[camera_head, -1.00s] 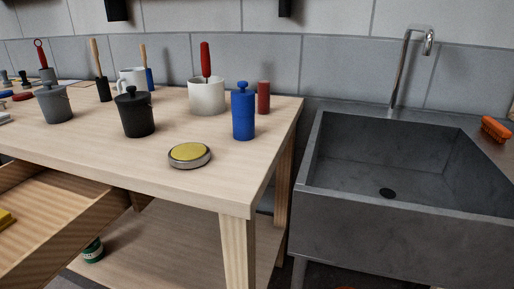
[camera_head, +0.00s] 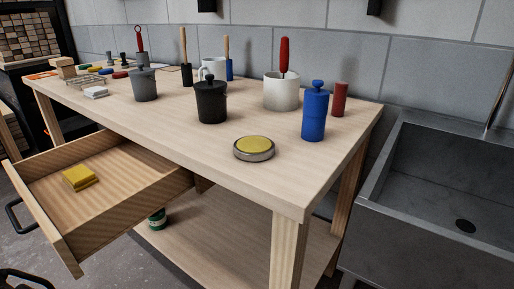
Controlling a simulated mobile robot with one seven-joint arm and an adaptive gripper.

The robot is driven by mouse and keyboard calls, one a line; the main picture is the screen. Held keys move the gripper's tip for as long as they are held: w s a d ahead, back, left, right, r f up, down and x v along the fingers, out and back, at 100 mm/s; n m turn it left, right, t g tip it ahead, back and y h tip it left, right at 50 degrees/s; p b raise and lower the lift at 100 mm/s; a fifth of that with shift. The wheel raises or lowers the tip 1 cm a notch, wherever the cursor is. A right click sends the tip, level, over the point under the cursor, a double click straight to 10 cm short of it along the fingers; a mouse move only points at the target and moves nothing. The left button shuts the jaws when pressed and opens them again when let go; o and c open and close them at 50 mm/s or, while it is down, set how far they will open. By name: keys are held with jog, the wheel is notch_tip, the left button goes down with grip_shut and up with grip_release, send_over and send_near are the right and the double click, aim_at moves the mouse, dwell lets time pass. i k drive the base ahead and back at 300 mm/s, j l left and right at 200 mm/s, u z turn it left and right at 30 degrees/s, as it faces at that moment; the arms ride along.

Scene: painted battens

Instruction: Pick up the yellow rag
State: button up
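The yellow rag (camera_head: 79,178) is a small folded square. It lies flat inside the open wooden drawer (camera_head: 127,185), towards the drawer's left side. The drawer is pulled out from the front of the workbench (camera_head: 180,131). Nothing covers the rag. My gripper is not clearly seen in the head view, so its place relative to the rag cannot be told.
On the bench stand a round tin with a yellow top (camera_head: 254,148), a blue bottle (camera_head: 314,112), a black pot (camera_head: 211,101), a white pot (camera_head: 281,92) and a grey pot (camera_head: 145,84). A green can (camera_head: 157,218) sits on the lower shelf.

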aim_at(79, 178)
jog(key=i+u, duration=0.15)
jog(key=u, duration=0.25)
jog(key=i+u, duration=0.15)
jog(key=u, duration=0.25)
jog(key=i+l+u, duration=0.1)
jog(key=u, duration=0.3)
jog(key=i, duration=0.5)
